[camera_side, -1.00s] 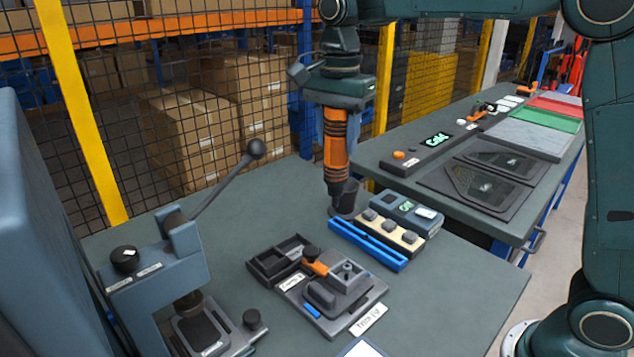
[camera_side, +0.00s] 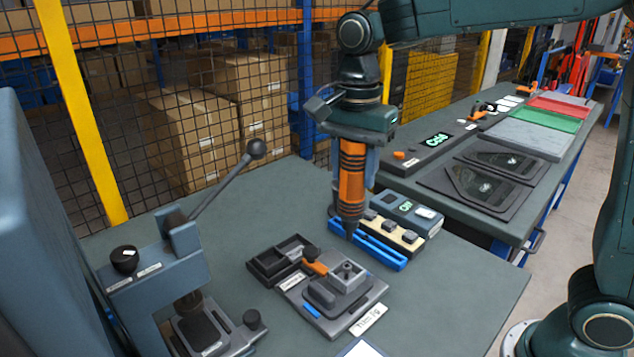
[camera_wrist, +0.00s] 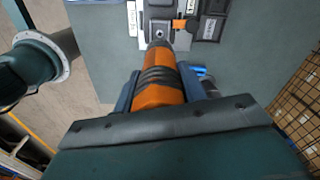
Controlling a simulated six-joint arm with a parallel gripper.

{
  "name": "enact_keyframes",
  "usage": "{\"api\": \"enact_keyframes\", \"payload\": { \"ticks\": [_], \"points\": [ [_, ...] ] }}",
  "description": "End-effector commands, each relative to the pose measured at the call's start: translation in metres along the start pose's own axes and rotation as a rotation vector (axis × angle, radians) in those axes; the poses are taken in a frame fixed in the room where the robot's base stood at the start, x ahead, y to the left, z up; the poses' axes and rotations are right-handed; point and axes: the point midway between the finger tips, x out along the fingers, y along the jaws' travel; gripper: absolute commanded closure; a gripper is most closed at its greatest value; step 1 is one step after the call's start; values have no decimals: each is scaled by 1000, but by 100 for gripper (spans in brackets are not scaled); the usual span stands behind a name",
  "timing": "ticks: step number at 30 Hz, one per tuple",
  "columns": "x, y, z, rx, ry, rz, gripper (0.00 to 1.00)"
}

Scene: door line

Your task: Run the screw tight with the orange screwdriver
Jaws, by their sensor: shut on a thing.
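My gripper (camera_side: 353,150) is shut on the orange screwdriver (camera_side: 352,185), which has black bands and points downward, nearly upright. It also shows between the jaws in the wrist view (camera_wrist: 160,80). Its lower end is in front of the blue tray, above the table, to the upper right of the fixture (camera_side: 335,298). The fixture is a grey plate with a dark block, an orange clamp (camera_side: 315,267) with a black knob, and a light block with a round hole or screw head (camera_side: 347,268) on top. I cannot tell how deep the screw sits.
A black compartment tray (camera_side: 277,262) adjoins the fixture. A blue tray (camera_side: 383,250) and a block with grey buttons (camera_side: 395,230) stand behind the driver. A lever press (camera_side: 165,270) stands at left. Free tabletop (camera_side: 240,225) lies between press and fence.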

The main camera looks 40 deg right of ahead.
Motion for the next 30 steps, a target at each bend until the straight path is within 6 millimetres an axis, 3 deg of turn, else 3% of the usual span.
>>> {"api": "enact_keyframes", "payload": {
  "ticks": [21, 30],
  "points": [
    [44, 0, 0, 0, -1, 0, 100],
    [54, 0, 0, 0, -1, -1, 100]
  ]
}}
